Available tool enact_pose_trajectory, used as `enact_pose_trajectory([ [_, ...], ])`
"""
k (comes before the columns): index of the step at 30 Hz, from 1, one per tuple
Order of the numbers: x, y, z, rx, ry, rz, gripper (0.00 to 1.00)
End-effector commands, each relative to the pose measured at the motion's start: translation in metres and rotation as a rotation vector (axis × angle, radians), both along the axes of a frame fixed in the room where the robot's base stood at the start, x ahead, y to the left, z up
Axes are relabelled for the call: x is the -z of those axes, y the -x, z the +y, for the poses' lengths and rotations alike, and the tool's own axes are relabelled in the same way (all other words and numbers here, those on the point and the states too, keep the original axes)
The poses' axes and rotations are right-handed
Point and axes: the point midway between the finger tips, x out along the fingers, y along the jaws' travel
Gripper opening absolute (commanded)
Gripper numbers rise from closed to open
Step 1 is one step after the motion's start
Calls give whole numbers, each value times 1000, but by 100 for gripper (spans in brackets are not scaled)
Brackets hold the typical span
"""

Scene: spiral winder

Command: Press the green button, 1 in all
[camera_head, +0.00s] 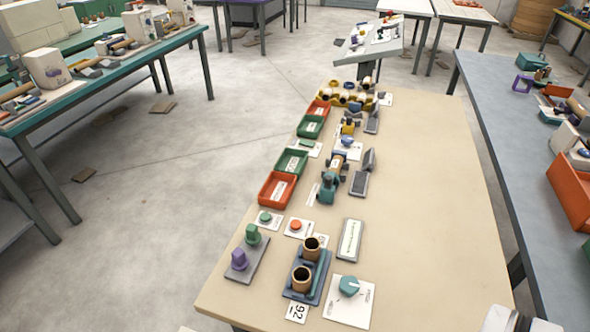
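The green button (265,217) is a small round cap on a white plate, near the left edge of the beige table. A red-orange button (295,225) sits on a similar white plate just to its right. Whether the green button is pressed down is too small to tell. A white and dark part of my arm shows at the bottom right corner, well apart from the buttons. My gripper's fingers are not visible.
Orange and green trays (279,188) lie behind the buttons. Green and purple pegs (239,260), two brown cups (302,278) and a teal knob (349,285) stand in front. The right half of the beige table (430,200) is clear.

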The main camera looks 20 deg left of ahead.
Motion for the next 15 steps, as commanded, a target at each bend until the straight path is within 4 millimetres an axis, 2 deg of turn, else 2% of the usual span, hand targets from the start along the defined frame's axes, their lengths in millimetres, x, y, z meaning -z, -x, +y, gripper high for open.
enact_pose_trajectory([
  [1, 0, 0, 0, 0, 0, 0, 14],
  [3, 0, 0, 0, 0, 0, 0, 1],
  [4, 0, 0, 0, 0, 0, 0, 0],
  [15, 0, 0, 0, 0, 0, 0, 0],
])
